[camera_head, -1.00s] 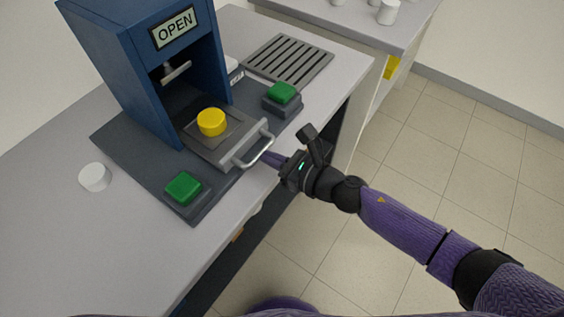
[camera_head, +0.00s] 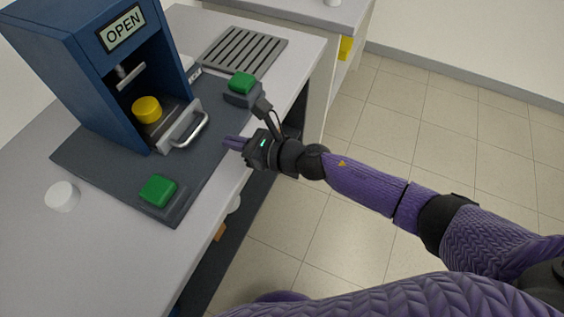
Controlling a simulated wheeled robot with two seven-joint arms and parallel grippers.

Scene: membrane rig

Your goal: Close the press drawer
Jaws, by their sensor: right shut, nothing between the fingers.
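The blue press (camera_head: 91,62) stands on a dark base plate at the left, with a sign (camera_head: 122,27) reading OPEN. Its grey drawer (camera_head: 176,127) sits mostly inside the press opening, its front plate and silver handle (camera_head: 191,132) close to the press front. A yellow round piece (camera_head: 147,109) rests in the drawer, below the press ram (camera_head: 131,76). My right gripper (camera_head: 232,144) is shut and empty, just right of the handle and apart from it. My left gripper is not in view.
Green buttons stand on the base plate, one in front (camera_head: 158,190) and one behind (camera_head: 242,83). A white round piece (camera_head: 62,196) lies on the bench at left. A slotted grey tray (camera_head: 243,51) lies at the back. Open floor lies to the right.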

